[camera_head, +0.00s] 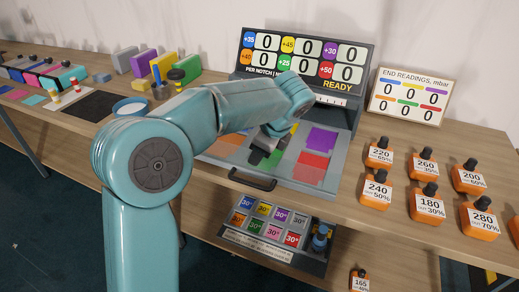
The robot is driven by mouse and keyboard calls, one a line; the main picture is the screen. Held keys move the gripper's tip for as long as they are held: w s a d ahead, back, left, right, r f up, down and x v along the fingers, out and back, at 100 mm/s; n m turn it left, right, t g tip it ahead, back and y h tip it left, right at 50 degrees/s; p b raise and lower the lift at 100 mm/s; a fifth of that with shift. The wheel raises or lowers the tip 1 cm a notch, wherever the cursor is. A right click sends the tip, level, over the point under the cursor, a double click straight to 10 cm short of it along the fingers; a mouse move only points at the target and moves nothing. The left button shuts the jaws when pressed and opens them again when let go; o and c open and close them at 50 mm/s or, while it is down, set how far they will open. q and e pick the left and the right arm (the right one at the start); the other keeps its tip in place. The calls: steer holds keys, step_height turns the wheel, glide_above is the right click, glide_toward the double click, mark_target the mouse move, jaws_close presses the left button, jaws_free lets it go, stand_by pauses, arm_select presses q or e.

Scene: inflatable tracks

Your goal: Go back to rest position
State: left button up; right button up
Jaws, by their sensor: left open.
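My left arm rises in teal from the bottom of the head view and bends right over the bench. Its left gripper (262,154) is a dark shape low over the grey panel of coloured squares, in front of the display console (300,62). It is open, and I see nothing held in it. The wrist and forearm partly hide it, and I cannot tell whether it touches the panel. The console shows zeros and the word READY. My right gripper is not in view.
Several orange bottles (430,208) with black caps stand on the bench at right, before a readings board (412,96). Coloured blocks, a blue bowl (131,107) and a black mat (93,105) lie to the left.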

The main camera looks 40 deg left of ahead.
arm_select(q)
steer(key=shift+f, duration=0.1)
stand_by(0.3)
steer(key=s+d+f+n+h, duration=0.1)
steer(key=d+f+n+h, duration=0.15)
steer(key=d+f, duration=0.65)
steer(key=s+d+f+n+h, duration=0.1)
steer(key=d+f+h, duration=0.3)
steer(key=f, duration=1)
steer(key=s+d+f+n+h, duration=0.1)
steer(key=s+d+f+n, duration=0.5)
steer(key=s, duration=0.3)
steer(key=s+d+f+n+h, duration=0.1)
steer(key=s+d+f+n, duration=0.4)
steer(key=s+f+n, duration=0.2)
steer(key=shift+s+d+f, duration=0.35)
steer(key=shift+s+f, duration=0.3)
steer(key=shift+s, duration=0.25)
steer(key=shift+a+h, duration=0.1)
steer(key=shift+h, duration=0.15)
